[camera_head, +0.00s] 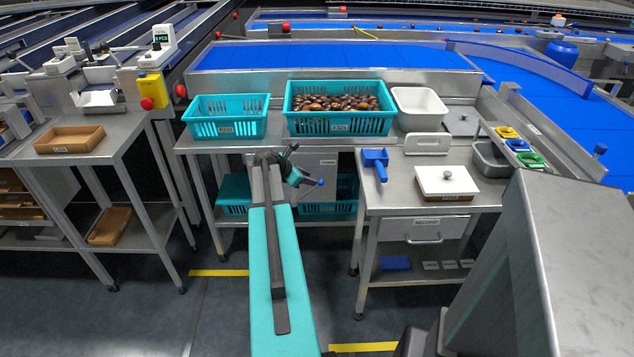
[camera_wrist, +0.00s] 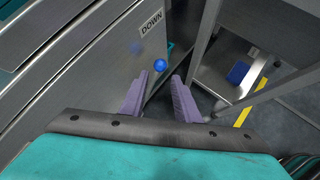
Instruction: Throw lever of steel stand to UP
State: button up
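The lever's blue ball knob (camera_wrist: 159,64) shows in the wrist view, in line with the gap between my fingertips and just beyond them. My gripper (camera_wrist: 160,76) is open, its two purple fingers apart with nothing between them. A DOWN label (camera_wrist: 150,23) is on the steel panel (camera_wrist: 105,70) near the knob. In the head view the blue knob (camera_head: 320,182) is in front of the steel stand's panel (camera_head: 326,159), below the crates. My gripper (camera_head: 303,180) is just left of it. The lever's shaft is hard to make out.
Two teal crates, one empty (camera_head: 226,133) and one full of dates (camera_head: 338,125), stand on the bench above.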

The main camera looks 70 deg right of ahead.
jog(key=x, duration=0.7)
grip_shut()
